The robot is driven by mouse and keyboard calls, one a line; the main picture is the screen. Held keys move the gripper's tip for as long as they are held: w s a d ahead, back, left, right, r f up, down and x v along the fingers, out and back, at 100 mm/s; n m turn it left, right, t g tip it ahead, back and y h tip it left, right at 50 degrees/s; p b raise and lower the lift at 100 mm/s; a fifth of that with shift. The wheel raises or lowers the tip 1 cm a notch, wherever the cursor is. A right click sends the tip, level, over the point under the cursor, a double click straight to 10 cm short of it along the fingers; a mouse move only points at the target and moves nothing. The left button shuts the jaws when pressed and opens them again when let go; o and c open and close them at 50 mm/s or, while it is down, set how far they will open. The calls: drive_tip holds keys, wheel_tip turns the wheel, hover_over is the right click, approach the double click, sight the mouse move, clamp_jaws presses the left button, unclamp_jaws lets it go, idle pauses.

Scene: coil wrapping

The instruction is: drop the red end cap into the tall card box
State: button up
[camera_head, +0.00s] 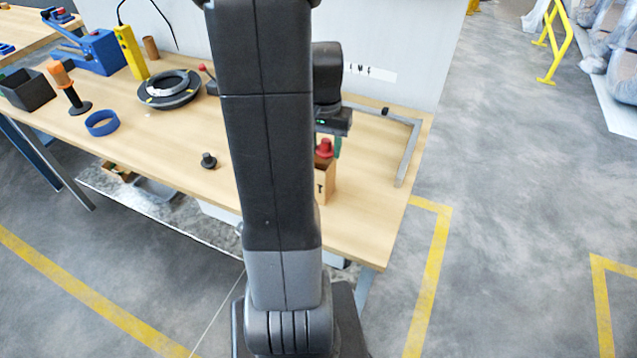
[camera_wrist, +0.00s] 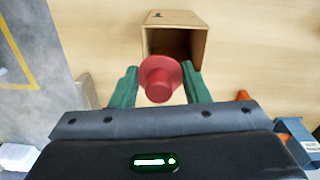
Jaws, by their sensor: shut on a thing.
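The red end cap (camera_wrist: 159,78) is a flanged cap with a round knob, held between the two green fingers of my gripper (camera_wrist: 157,88). The cap (camera_head: 325,148) also shows in the head view, just above the card box. The tall card box (camera_wrist: 150,24) is open at the top, with a dark inside, and lies just beyond the cap in the wrist view. In the head view the box (camera_head: 326,184) stands on the bench right of my arm, which hides its left part. I cannot tell whether the cap is fully over the opening.
A small black cap (camera_head: 208,160) lies on the bench (camera_head: 375,215) left of my arm. A ring coil on a round black base (camera_head: 168,88), a blue tape ring (camera_head: 102,123) and an orange-handled tool (camera_head: 68,88) are farther left. A grey angled bracket (camera_head: 408,150) is at right.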

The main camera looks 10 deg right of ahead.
drive_tip(key=shift+f+b, duration=0.35)
drive_tip(key=shift+f, duration=0.5)
drive_tip(key=o, duration=1)
drive_tip(key=shift+o, duration=0.2)
wheel_tip(320, 180, up, 14)
drive_tip(key=shift+a, duration=0.2)
drive_tip(key=shift+w+f, duration=0.1)
drive_tip(key=shift+f, duration=0.1)
